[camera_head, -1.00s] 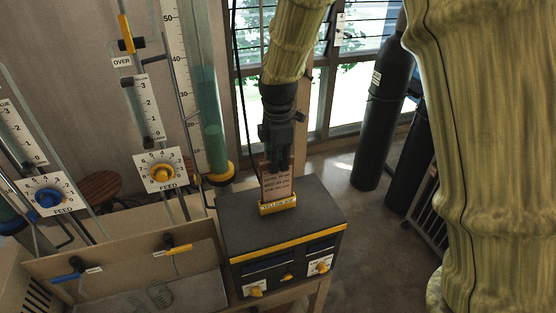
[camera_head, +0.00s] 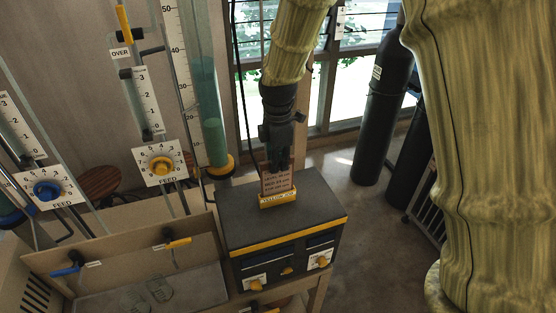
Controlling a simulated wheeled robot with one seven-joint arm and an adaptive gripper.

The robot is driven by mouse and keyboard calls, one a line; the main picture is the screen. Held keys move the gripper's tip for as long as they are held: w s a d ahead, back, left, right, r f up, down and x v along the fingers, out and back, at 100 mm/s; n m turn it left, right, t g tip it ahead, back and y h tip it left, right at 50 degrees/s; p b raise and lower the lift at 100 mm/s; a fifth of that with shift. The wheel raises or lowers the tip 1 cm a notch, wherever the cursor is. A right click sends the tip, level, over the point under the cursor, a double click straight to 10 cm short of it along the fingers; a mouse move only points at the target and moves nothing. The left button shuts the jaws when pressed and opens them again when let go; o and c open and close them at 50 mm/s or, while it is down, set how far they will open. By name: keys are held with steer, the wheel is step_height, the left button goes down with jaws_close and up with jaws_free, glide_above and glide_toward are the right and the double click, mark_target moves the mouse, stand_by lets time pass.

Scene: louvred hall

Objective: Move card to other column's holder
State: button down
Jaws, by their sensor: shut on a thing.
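A small brownish card with dark print (camera_head: 277,183) stands upright at the yellow holder (camera_head: 278,201) on top of the dark grey box (camera_head: 235,212). My gripper (camera_head: 278,166) points down from above and is shut on the card's top edge. The card's lower edge meets the holder; whether it sits fully in the slot is hard to tell. The column with yellow fittings (camera_head: 208,120) stands behind and left of the box. The column with the blue knob (camera_head: 46,190) is at the far left; no holder for it is visible.
A beige tray (camera_head: 130,245) with a blue-handled and a yellow-handled valve lies left of the box. The yellow feed dial (camera_head: 161,166) stands behind it. Dark gas cylinders (camera_head: 378,120) stand by the louvred window at right. Open floor lies right of the box.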

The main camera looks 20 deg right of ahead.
steer(key=c, duration=1.4)
jaws_free()
steer(key=shift+c, duration=0.2)
step_height(320, 180, up, 2)
steer(key=shift+r+p, duration=0.2)
steer(key=shift+p, duration=0.8)
step_height(320, 180, up, 2)
steer(key=shift+r, duration=1.35)
step_height(320, 180, up, 12)
